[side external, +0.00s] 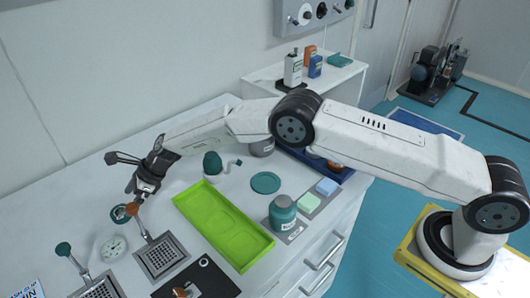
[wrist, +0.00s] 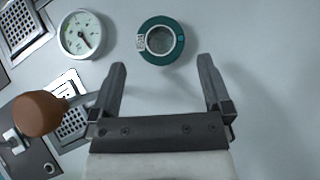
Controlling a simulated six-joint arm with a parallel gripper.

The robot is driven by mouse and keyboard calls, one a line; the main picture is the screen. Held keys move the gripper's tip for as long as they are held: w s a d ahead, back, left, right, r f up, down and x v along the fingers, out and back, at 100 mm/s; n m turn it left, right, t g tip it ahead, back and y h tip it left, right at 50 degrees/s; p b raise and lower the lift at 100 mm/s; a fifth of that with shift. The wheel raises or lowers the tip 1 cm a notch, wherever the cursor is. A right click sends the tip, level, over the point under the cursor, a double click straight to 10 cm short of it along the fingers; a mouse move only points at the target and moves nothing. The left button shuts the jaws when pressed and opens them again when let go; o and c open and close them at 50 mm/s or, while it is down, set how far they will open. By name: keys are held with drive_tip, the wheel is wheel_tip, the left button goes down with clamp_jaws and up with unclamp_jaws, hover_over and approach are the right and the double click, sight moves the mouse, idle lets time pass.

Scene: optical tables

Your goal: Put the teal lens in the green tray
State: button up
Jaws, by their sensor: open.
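The teal lens (wrist: 178,42) is a teal ring around a clear round centre, with a small white label. It lies flat on the white bench just beyond my fingertips in the wrist view, roughly centred between them. In the side view the lens (side external: 118,215) shows partly, below my gripper and beside a brown knob. My gripper (wrist: 162,64) is open and empty; it also shows in the side view (side external: 138,190), pointing down above the bench. The bright green tray (side external: 183,205) is to its right, long and shallow, with nothing seen in it.
A white dial gauge (wrist: 82,34) lies near the lens. A brown knob (wrist: 38,113) on a rod rises from a grated plate (side external: 162,258) close to my gripper. A teal disc (side external: 265,182), a teal jar (side external: 283,214) and small blocks are beyond the tray.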

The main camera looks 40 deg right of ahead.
sight(121, 211)
drive_tip(key=shift+x, duration=2.4)
drive_tip(key=shift+c, duration=0.2)
drive_tip(key=c, duration=1.2)
drive_tip(key=shift+r, duration=0.15)
wheel_tip(121, 211, up, 10)
